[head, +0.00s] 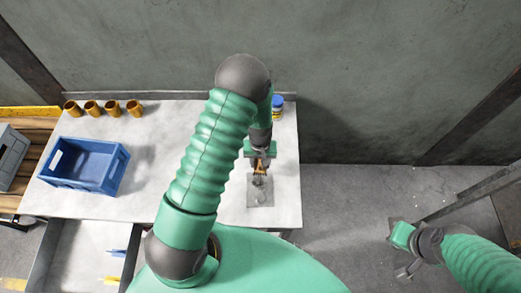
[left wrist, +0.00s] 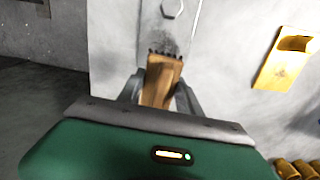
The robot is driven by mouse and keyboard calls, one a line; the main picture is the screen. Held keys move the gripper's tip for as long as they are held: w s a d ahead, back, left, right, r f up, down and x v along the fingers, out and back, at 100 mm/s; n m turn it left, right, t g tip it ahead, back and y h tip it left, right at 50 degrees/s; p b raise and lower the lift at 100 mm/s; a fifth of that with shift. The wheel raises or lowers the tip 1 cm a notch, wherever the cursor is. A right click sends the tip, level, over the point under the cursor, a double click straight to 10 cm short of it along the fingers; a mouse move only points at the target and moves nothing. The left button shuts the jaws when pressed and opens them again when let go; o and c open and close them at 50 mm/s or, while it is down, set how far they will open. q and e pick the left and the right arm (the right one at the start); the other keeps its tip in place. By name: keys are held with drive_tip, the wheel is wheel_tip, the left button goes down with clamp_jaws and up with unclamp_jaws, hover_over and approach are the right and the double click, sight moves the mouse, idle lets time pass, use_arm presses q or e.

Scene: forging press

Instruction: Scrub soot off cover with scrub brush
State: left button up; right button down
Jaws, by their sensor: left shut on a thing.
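The cover (head: 251,198) is a grey metal plate lying on the table near its right end. In the left wrist view the cover (left wrist: 187,12) shows a hexagonal mark and a dark soot smudge (left wrist: 170,44). My left gripper (head: 259,166) is shut on the wooden scrub brush (head: 259,170). In the left wrist view the brush (left wrist: 163,75) sits between the fingers, its dark bristles at the smudge; I cannot tell if they touch. My right gripper (head: 405,268) is away from the table at the right, its fingers unclear.
A blue crate (head: 118,172) and several orange cups (head: 112,108) stand on the left of the table (head: 150,205). A blue-lidded jar (head: 277,106) stands behind my left arm. An open drawer (head: 45,262) is at the front left. A dark metal frame (head: 480,190) stands at the right.

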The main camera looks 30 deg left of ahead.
use_arm(q)
drive_tip(key=shift+s+a+f, duration=0.1)
drive_tip(key=shift+f, duration=0.05)
drive_tip(key=shift+f+b, duration=0.35)
drive_tip(key=shift+b, duration=0.1)
drive_tip(key=f+b, duration=0.2)
drive_tip(key=f, duration=0.1)
drive_tip(key=f+b, duration=0.1)
drive_tip(key=shift+w+a+f, duration=0.2)
drive_tip(key=shift+a, duration=0.1)
drive_tip(key=shift+f+b, duration=0.55)
drive_tip(key=shift+b, duration=0.05)
drive_tip(key=shift+d, duration=0.15)
drive_tip(key=shift+r, duration=0.1)
drive_tip(key=shift+f, duration=0.25)
drive_tip(key=shift+f+b, duration=0.7)
drive_tip(key=shift+f, duration=0.05)
